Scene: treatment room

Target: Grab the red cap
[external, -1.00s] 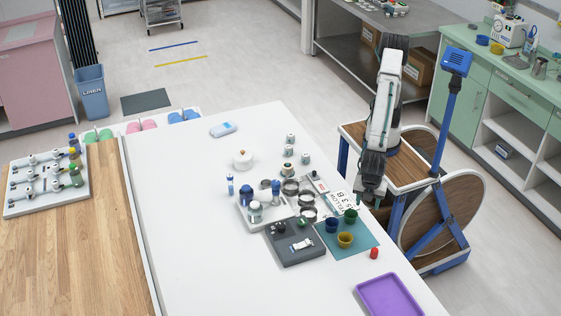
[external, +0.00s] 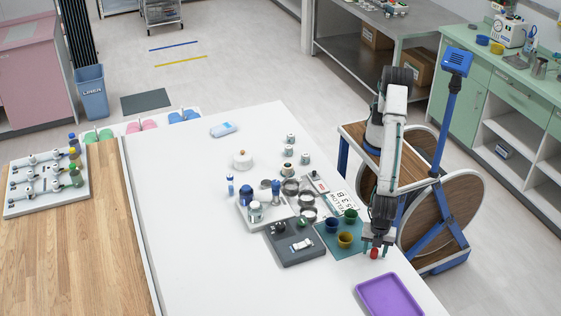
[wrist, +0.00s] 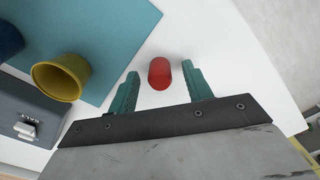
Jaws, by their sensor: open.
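The small red cap (external: 374,254) lies on the white table near its right edge, just off the corner of the teal mat. In the wrist view the red cap (wrist: 159,73) shows as a rounded red shape between the two green fingertips, with a gap on each side. My gripper (external: 376,250) is above and around the cap, fingers pointing down. In the wrist view my gripper (wrist: 160,88) is open and empty. I cannot tell how high the fingertips are above the table.
A yellow cup (external: 345,239), a blue cup (external: 332,226) and a green cup (external: 350,215) stand on the teal mat (external: 350,254), left of my gripper. A purple tray (external: 388,296) lies in front. A dark grey tray (external: 297,258) is further left.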

